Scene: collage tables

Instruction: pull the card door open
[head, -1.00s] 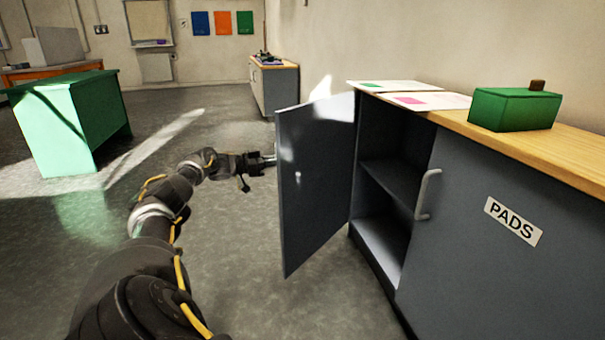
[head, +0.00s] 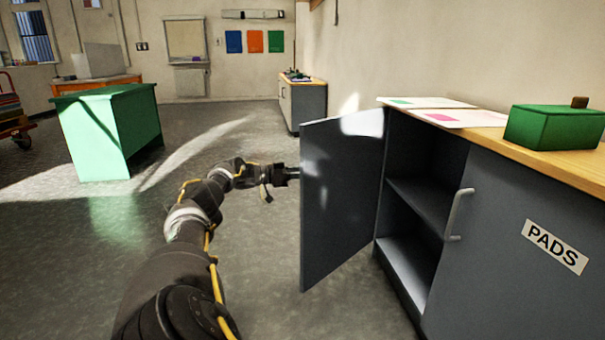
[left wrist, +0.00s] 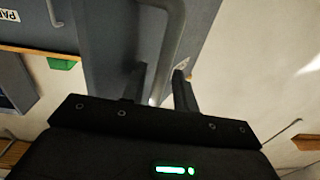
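The grey cabinet door (head: 335,200) stands wide open, swung out from the left side of the cabinet; no lettering is readable on it. My left gripper (head: 292,173) reaches the door's far side in the head view, and its fingertips are hidden behind the door. In the left wrist view, the grey bar handle (left wrist: 168,50) passes between the two dark fingers of my left gripper (left wrist: 158,88). The fingers are apart, with slight gaps seeming to show beside the bar. My right gripper is in neither view.
The shut PADS door (head: 500,250) with its own handle (head: 458,215) is at the right. Sheets (head: 465,117) and a green box (head: 555,127) lie on the wooden top. A green desk (head: 95,140) stands at left. Floor (head: 60,260) left of my arm is clear.

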